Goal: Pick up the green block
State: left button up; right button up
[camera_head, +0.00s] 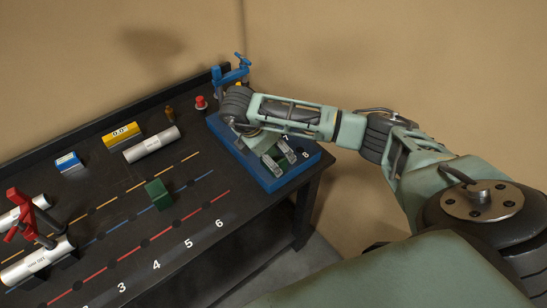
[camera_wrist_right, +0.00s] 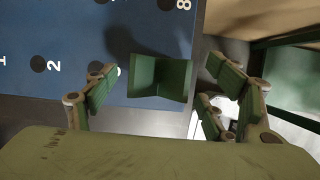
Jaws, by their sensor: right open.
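A dark green block (camera_head: 158,195) sits on the black table, near the blue dashed line and left of the blue board. My right gripper (camera_head: 278,154) is over the front part of the blue board, well to the right of that block. Its fingers are spread open in the right wrist view (camera_wrist_right: 162,88). Between them there, a dark green angular piece (camera_wrist_right: 160,77) shows by the board's edge. I cannot tell whether it rests on something or is part of the gripper. My left gripper is not in view.
White cylinders (camera_head: 151,144), a yellow block (camera_head: 122,135), a blue block (camera_head: 68,162), a red button (camera_head: 200,102) and a red valve-like part (camera_head: 30,217) stand on the table. The numbered front strip is clear.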

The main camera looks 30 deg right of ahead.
jog(key=shift+x, duration=0.75)
jog(key=shift+c, duration=0.7)
jog(key=c, duration=1.7)
jog(key=shift+r, duration=0.1)
jog(key=shift+c, duration=0.2)
jog(key=shift+r, duration=0.1)
